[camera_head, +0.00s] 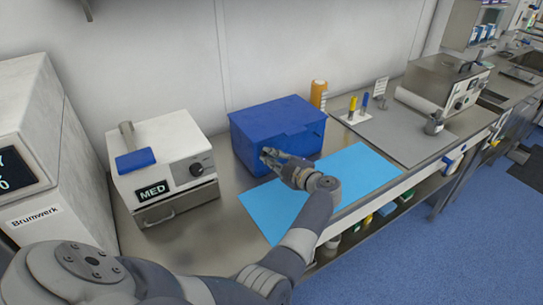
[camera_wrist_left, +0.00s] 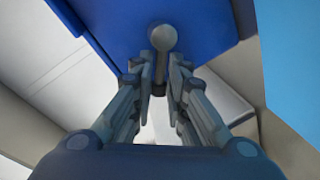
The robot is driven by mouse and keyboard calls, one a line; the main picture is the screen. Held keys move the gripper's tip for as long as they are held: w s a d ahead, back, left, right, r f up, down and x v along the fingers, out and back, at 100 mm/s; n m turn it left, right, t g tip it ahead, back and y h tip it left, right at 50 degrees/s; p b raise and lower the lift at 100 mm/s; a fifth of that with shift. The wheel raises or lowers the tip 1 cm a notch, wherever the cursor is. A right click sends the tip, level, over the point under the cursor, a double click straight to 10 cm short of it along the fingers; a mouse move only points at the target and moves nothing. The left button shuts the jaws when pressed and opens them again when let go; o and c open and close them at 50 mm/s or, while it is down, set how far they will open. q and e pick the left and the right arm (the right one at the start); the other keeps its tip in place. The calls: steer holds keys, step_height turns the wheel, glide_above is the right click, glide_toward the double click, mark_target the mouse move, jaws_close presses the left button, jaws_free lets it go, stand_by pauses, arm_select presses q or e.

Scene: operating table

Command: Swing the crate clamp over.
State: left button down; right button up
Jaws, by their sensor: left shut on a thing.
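The blue crate (camera_head: 285,115) with a closed lid stands on the steel counter against the wall. My left gripper (camera_head: 270,156) is at the crate's front face. In the left wrist view the crate's blue face (camera_wrist_left: 112,28) fills the top. The clamp (camera_wrist_left: 163,40) shows there as a grey ball knob on a short stem. My left gripper (camera_wrist_left: 162,80) also shows in that view, its two fingers shut on the stem below the knob. In the head view the gripper hides the clamp. My right gripper is not in view.
A light-blue mat (camera_head: 355,175) lies in front and right of the crate. A white MED device (camera_head: 165,165) with a blue-headed tool on top stands left. An orange bottle (camera_head: 318,94) stands behind the crate; a grey mat (camera_head: 415,140) lies right.

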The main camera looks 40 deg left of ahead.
arm_select(q)
steer(key=shift+r, duration=0.1)
stand_by(0.3)
steer(key=c, duration=1.6)
jaws_free()
steer(key=shift+w, duration=0.1)
steer(key=shift+o, duration=0.2)
step_height(320, 180, up, 10)
